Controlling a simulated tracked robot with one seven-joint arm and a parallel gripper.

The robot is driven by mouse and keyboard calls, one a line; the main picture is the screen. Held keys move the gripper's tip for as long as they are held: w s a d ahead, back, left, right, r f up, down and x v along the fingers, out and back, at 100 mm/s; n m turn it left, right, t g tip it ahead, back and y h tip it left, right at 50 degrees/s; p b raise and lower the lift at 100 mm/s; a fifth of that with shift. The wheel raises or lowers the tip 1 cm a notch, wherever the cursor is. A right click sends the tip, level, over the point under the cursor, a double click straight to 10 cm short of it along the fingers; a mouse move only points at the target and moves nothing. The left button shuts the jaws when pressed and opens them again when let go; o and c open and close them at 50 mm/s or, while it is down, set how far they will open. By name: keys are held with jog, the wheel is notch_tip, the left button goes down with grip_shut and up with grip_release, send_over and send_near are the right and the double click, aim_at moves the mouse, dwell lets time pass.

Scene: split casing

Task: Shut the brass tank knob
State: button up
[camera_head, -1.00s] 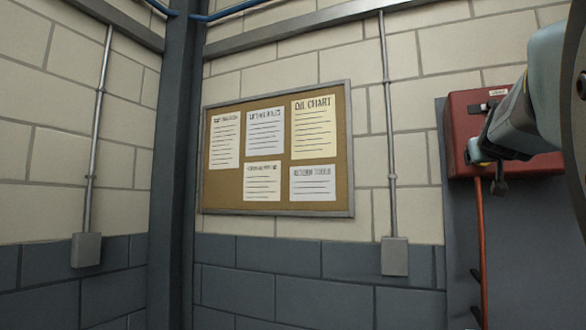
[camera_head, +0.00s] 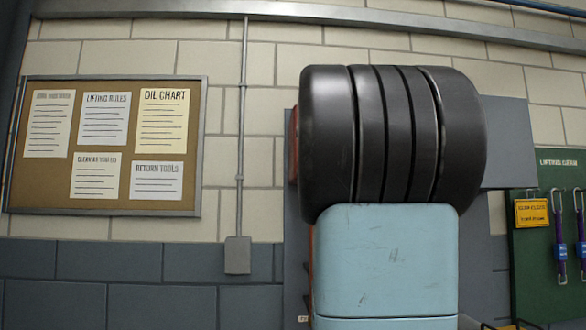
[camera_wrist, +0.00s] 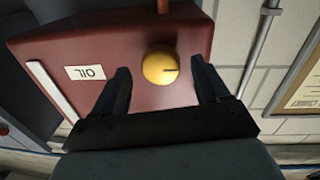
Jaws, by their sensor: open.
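The brass tank knob (camera_wrist: 160,66) is a round yellow knob on the face of a red tank (camera_wrist: 110,60). The tank bears a white OIL label (camera_wrist: 86,73). In the wrist view, my gripper (camera_wrist: 160,84) is open, with one dark finger on each side of the knob and a gap between each finger and it. How deep the fingers reach toward the tank face I cannot tell. In the head view my own arm hides the knob and nearly all of the tank; only a thin red edge shows at its left.
A cork notice board (camera_head: 108,208) with several papers hangs at the left. A grey conduit runs down to a box (camera_head: 238,255). A green board (camera_head: 535,240) with purple slings (camera_head: 559,240) hangs at the far right. A pale strip (camera_wrist: 50,90) runs along the tank's edge.

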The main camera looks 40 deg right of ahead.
jog(key=shift+x, duration=1.1)
